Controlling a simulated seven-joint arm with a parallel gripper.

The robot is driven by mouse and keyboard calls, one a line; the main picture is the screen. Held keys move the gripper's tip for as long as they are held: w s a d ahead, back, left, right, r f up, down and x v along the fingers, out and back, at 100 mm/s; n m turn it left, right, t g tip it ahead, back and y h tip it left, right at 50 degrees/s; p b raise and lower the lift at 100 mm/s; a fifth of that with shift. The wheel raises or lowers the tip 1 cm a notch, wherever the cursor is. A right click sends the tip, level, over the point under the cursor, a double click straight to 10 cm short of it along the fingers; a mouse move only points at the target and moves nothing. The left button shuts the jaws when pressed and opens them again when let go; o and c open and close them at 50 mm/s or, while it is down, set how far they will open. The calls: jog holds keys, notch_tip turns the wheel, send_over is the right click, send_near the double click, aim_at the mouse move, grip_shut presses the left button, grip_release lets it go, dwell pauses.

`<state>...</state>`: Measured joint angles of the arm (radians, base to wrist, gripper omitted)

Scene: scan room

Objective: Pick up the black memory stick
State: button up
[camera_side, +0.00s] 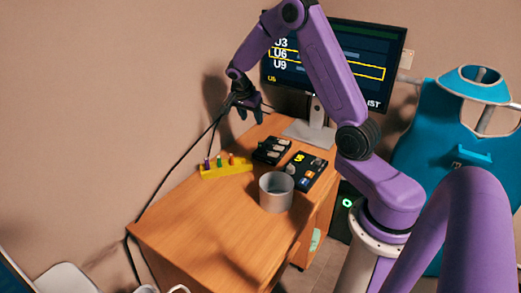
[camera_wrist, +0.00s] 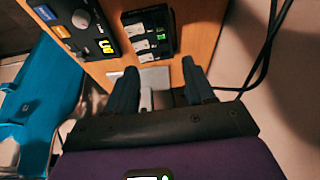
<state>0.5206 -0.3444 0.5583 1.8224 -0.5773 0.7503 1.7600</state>
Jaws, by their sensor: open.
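My gripper (camera_side: 247,110) is open, above the back part of the wooden desk and to the left of the monitor's foot. In the wrist view its two dark fingers (camera_wrist: 158,76) are spread, with no object gripped between them. A black tray (camera_wrist: 133,20) with several pale pieces and a small green light lies beyond the fingertips. It also shows in the side view (camera_side: 257,157). A yellow block (camera_side: 225,171) with purple, green and orange sticks standing in it is at the desk's left edge. I cannot make out a black memory stick in either view.
A grey cup (camera_side: 276,195) stands on the desk (camera_side: 200,225). Behind it is a black panel (camera_side: 310,173) with a knob and yellow digits. The monitor (camera_side: 350,60) stands at the back. Cables hang along the wall. The desk's front is clear.

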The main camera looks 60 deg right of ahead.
send_near(260, 142)
jog(key=x, duration=0.4)
jog(key=shift+s+f, duration=0.15)
jog(key=shift+f, duration=0.2)
jog(key=shift+x, duration=3.1)
grip_shut()
